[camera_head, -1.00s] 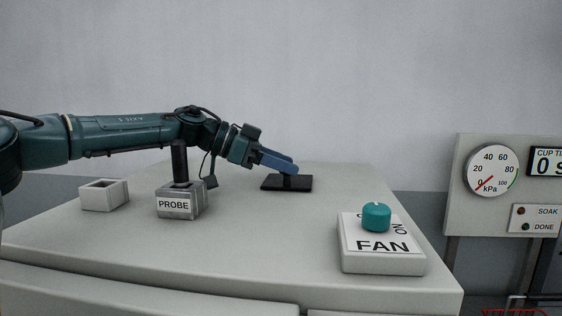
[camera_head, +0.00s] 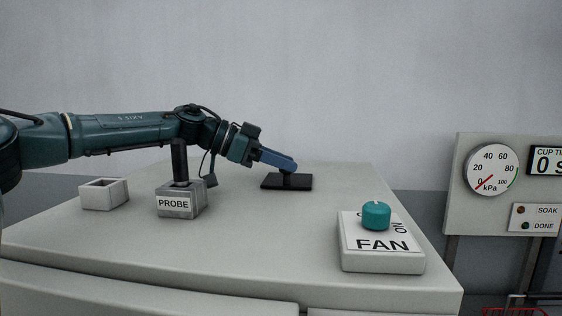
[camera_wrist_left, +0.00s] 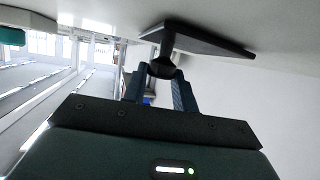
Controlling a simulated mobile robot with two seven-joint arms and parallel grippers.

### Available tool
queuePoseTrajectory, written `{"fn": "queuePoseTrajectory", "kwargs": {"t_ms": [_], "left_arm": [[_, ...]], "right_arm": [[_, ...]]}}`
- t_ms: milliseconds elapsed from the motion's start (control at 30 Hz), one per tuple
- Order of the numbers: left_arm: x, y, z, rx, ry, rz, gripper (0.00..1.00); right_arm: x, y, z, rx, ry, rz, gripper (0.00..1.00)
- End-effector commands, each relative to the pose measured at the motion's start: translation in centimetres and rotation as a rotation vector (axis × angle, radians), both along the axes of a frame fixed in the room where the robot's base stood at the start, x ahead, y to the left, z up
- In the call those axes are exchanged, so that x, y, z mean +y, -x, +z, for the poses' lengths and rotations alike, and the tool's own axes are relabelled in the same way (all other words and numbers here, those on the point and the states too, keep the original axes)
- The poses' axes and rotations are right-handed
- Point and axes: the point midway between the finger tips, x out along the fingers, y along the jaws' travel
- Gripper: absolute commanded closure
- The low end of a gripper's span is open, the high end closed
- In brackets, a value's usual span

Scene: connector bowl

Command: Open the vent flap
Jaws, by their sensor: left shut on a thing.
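The vent flap is a flat black plate (camera_head: 302,182) lying on the white top behind the probe stand. A short dark knob or handle stands up from it, partly hidden by the fingers. My left gripper (camera_head: 290,167) reaches in from the left, tilted down, with blue fingers shut on that handle. In the left wrist view the dark handle (camera_wrist_left: 161,68) sits between the fingertips, and the black plate (camera_wrist_left: 205,42) is beyond it. The plate looks flat in the head view. My right gripper is not in view.
A grey block labelled PROBE (camera_head: 181,201) with a dark upright handle stands below my left arm. A small open white box (camera_head: 104,195) is to its left. A FAN box (camera_head: 382,255) with a teal knob (camera_head: 376,216) is at right. A gauge panel (camera_head: 500,185) is far right.

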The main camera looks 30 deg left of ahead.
Motion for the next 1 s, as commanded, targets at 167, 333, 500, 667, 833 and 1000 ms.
{"fn": "queuePoseTrajectory", "kwargs": {"t_ms": [167,333,500,667,833,1000], "left_arm": [[0.1,-0.2,0.4,0.031,0.013,0.001,1.0],[0.3,-0.7,1.0,0.111,0.05,0.003,1.0],[0.7,-1.4,2.0,0.106,0.051,0.004,1.0],[1.1,-2.3,2.9,0.101,0.051,0.007,1.0],[1.5,-3.1,3.4,0.102,0.051,0.008,1.0],[1.9,-3.6,3.4,0.107,0.047,0.01,1.0]], "right_arm": [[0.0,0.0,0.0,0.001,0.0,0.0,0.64],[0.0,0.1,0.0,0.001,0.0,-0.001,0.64],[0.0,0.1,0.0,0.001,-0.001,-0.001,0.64],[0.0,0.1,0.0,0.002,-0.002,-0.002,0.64],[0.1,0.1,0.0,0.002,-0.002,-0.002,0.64],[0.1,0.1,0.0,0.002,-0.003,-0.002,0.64]]}}
